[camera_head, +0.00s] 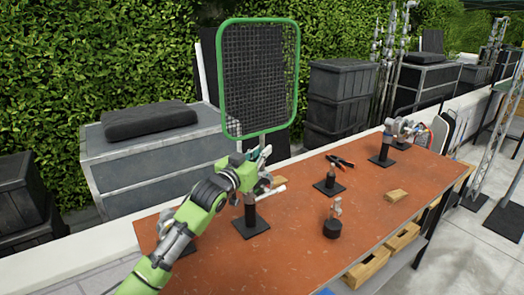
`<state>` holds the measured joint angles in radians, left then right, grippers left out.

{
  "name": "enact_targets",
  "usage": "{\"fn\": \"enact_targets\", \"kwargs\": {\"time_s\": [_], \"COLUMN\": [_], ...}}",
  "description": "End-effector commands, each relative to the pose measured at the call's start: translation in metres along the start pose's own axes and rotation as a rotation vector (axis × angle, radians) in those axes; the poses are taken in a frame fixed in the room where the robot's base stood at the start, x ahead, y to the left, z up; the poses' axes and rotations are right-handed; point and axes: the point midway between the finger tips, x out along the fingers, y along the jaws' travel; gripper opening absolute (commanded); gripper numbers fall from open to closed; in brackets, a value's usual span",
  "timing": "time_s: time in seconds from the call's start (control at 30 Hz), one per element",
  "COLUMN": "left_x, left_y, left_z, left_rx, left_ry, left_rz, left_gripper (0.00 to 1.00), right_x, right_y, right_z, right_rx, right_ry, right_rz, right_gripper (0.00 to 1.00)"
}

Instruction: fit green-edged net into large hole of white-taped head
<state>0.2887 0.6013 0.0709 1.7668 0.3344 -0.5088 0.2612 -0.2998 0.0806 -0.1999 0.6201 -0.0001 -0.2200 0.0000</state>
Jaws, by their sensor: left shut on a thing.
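The green-edged net (233,75) is a dark mesh in a rounded green frame. It stands upright, its short stem pointing down. My left gripper (262,157) is shut on the stem below the frame, above the table's left part. Just below it, a metal head (250,197) sits on a short post with a black square base (251,226). A whitish bar (270,192) sticks out to its right; I cannot tell whether this is the white tape. My gripper and arm partly hide this head, and its holes cannot be made out. My right gripper is not in view.
The reddish-brown table (300,245) also holds a small post (330,180), a black round piece with a metal top (333,227), red-black pliers (341,162), a wooden block (396,196) and a larger grey head (400,128). The front middle is clear.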

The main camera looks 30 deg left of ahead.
Motion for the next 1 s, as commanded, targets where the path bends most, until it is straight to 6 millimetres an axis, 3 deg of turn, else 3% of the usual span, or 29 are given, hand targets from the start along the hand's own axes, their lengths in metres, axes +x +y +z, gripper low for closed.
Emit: {"fn": "enact_targets", "kwargs": {"time_s": [0.5, 1.0], "left_x": [0.000, 0.000], "left_y": [0.000, 0.000], "left_z": [0.020, 0.023], "left_rx": [0.000, 0.000], "left_ry": [0.002, 0.002], "left_rz": [0.000, 0.000], "left_gripper": [0.00, 0.00], "right_x": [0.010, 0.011], "right_y": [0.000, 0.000], "right_z": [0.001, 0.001], "right_rx": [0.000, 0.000], "right_ry": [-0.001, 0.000], "right_rz": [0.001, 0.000], "right_gripper": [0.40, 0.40]}}
